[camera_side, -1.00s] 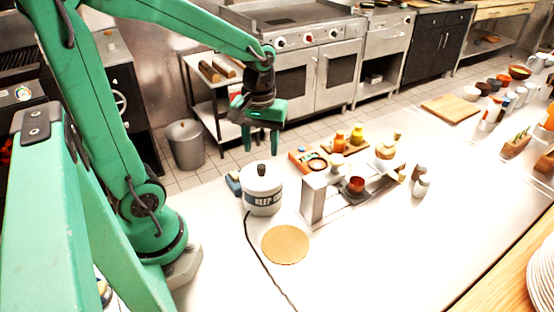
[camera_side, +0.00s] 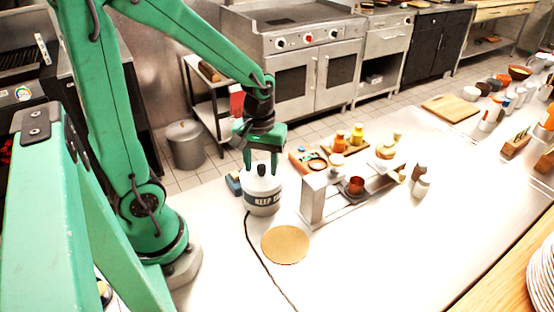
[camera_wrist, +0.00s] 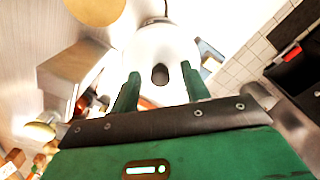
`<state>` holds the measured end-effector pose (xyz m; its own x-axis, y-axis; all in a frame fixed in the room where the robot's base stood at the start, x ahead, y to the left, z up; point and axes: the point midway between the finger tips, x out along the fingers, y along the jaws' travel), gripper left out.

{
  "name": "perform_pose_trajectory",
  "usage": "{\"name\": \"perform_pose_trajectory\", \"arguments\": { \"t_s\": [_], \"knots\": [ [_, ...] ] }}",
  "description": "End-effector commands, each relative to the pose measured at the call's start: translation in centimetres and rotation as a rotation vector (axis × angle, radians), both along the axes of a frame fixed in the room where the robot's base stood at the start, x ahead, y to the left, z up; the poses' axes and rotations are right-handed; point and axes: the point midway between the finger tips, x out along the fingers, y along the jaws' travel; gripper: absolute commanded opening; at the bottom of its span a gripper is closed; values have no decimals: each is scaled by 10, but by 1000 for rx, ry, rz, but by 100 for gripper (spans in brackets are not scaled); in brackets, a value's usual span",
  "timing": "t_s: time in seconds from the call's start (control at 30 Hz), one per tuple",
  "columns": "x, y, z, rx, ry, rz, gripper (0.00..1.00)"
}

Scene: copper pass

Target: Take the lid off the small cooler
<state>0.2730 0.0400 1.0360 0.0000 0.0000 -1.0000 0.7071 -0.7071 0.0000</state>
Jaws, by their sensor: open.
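The small cooler (camera_side: 263,200) is a round white tub with a grey band lettered "KEEP C…", standing on the white counter. Its white lid (camera_side: 262,181) is on top, with a black knob (camera_side: 261,169) in the middle. The lid (camera_wrist: 165,42) and its dark knob (camera_wrist: 160,74) also show in the wrist view. My green gripper (camera_side: 261,168) is open, pointing down, with one finger on each side of the knob. In the wrist view the fingers (camera_wrist: 159,72) stand apart from the knob, with a gap on both sides. I cannot tell whether the fingertips touch the lid.
A round tan board (camera_side: 285,244) lies in front of the cooler, with a dark cord beside it. Free counter lies in front.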

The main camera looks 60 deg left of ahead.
Motion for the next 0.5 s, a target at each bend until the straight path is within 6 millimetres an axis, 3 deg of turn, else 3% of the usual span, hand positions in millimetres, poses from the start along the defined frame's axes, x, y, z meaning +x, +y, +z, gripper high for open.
{"name": "perform_pose_trajectory", "arguments": {
  "t_s": [0.33, 0.37, 0.5],
  "knots": [
    [0, 0, 0, 0, 0, 0, 46],
    [0, 0, 0, 0, 0, 0, 44],
    [0, 0, 0, 0, 0, 0, 17]
  ]
}}
